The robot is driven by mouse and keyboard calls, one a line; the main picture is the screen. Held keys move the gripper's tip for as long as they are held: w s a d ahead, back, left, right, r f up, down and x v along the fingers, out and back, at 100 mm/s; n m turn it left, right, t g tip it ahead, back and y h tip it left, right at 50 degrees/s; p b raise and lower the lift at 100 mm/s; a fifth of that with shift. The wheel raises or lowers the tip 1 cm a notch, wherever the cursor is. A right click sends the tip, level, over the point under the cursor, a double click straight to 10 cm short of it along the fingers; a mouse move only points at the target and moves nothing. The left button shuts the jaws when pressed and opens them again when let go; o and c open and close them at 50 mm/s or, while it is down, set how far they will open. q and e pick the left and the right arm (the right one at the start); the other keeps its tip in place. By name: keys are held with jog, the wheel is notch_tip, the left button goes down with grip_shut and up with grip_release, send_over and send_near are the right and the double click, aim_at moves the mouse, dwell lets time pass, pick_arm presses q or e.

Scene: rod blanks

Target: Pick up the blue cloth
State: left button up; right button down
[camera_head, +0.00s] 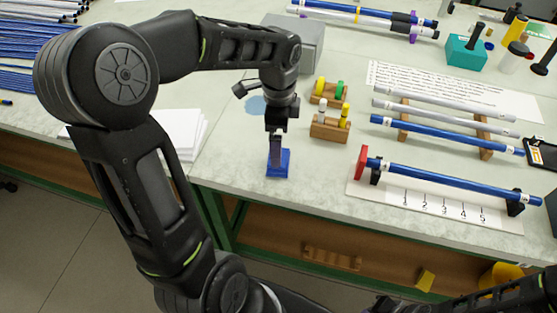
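The blue cloth (284,170) is a small dark blue piece on the table near its front edge. My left gripper (275,160) points down at the cloth, its fingers overlapping the cloth's upper part. The fingers are seen edge-on, so I cannot tell whether they are open or shut, or whether they grip the cloth. Part of the cloth is hidden behind them. My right arm shows only at the bottom right corner; its gripper is not in view.
A light blue flat patch (255,105) lies behind the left wrist. Wooden blocks (329,129) with coloured pieces stand right of the gripper. A blue rod (450,183) rests on a numbered board (375,190). White paper (185,128) lies left; a grey box (305,45) stands behind.

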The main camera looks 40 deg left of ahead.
pick_arm(q)
jog(key=shift+f, duration=1.1)
jog(key=shift+f+p, duration=0.35)
jog(key=shift+f, duration=2.25)
jog(key=c, duration=1.4)
